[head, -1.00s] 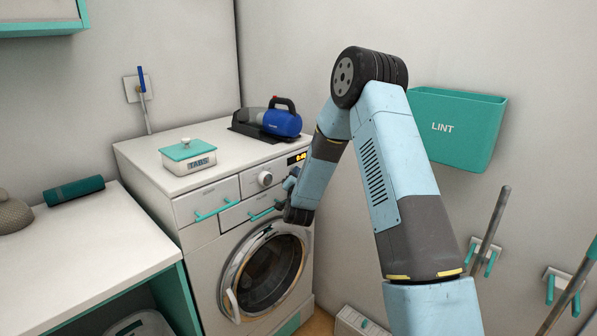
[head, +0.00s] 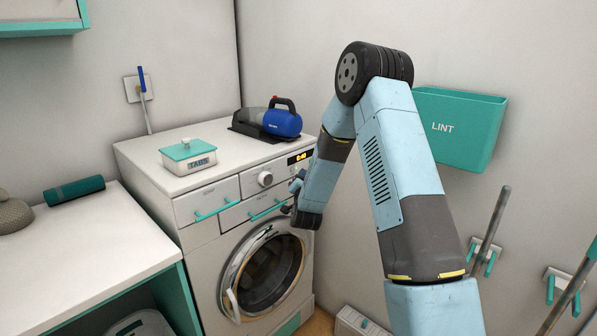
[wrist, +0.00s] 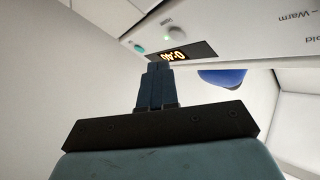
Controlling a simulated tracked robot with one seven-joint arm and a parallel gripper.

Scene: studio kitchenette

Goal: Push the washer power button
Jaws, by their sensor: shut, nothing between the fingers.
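The washer (head: 205,245) stands in the corner with a round glass door. Its control panel carries a dial (head: 265,179) and a lit display (head: 300,157) reading 0:40. In the wrist view the display (wrist: 168,55) lies just beyond my fingertips, with a small teal button (wrist: 138,47) and a pale round button (wrist: 177,33) beside it. I cannot read which is the power button. My gripper (head: 294,186) is at the right of the washer front, below the display, partly hidden by my arm. In the wrist view my gripper (wrist: 156,67) is shut and empty; contact with the panel cannot be told.
A teal drawer handle (head: 267,210) juts out near my gripper. A blue handheld vacuum (head: 282,122) and a tabs box (head: 188,158) sit on the washer. A teal lint bin (head: 457,129) hangs on the right wall. A counter (head: 90,235) is at left.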

